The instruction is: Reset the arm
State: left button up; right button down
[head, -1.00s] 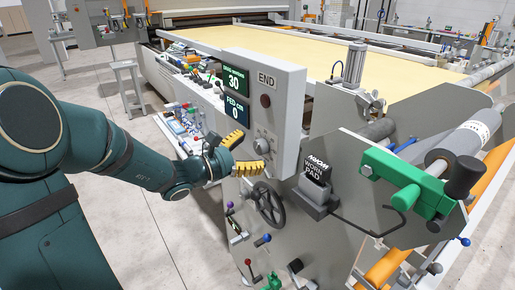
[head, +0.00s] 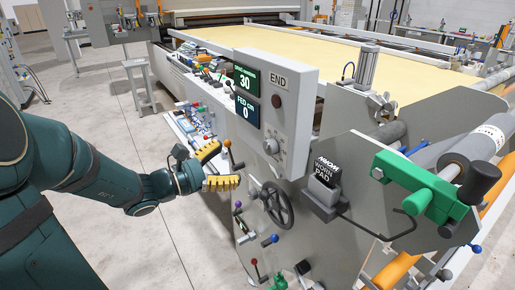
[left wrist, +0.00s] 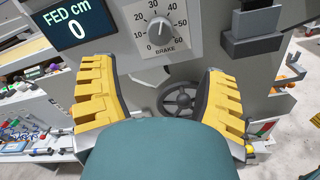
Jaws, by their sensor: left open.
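My left gripper (head: 222,167) has yellow ribbed fingers spread apart with nothing between them. In the head view it hangs in front of the gantry's grey end panel (head: 308,160), left of the dark handwheel (head: 277,205) and below the FED cm display (head: 247,111). In the left wrist view its open fingers (left wrist: 160,95) frame the handwheel (left wrist: 180,99), with the brake dial (left wrist: 160,30) above. The gripper appears apart from the panel. My right gripper is not in view.
A black WORN PAD block (head: 326,173) sits on a grey holder right of the handwheel. A green clamp (head: 420,190) and a roller stand farther right. Small coloured levers (head: 270,240) stick out low on the panel. Bare floor (head: 180,240) lies to the left.

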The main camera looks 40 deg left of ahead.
pick_arm(q)
jog(key=s+d+f+m+g+y, duration=0.15)
jog(key=d+f+m+g, duration=0.45)
jog(key=f, duration=0.6)
jog(key=s+d+f+m+g+y, duration=0.1)
jog(key=s+d+f+m+g, duration=0.2)
jog(key=d+f+m+g, duration=0.55)
jog(key=s+d+f+m+g+y, duration=0.1)
jog(key=s+d+f+m+g, duration=0.2)
jog(key=f, duration=1.2)
jog(key=w+d+f+m+t, duration=0.1)
jog(key=d+f+m+t, duration=0.1)
jog(key=d+f+m, duration=0.2)
jog(key=d+m, duration=0.3)
jog(key=d, duration=0.2)
jog(key=shift+w+m, duration=0.15)
jog(key=shift+m, duration=0.2)
jog(key=shift+t, duration=0.25)
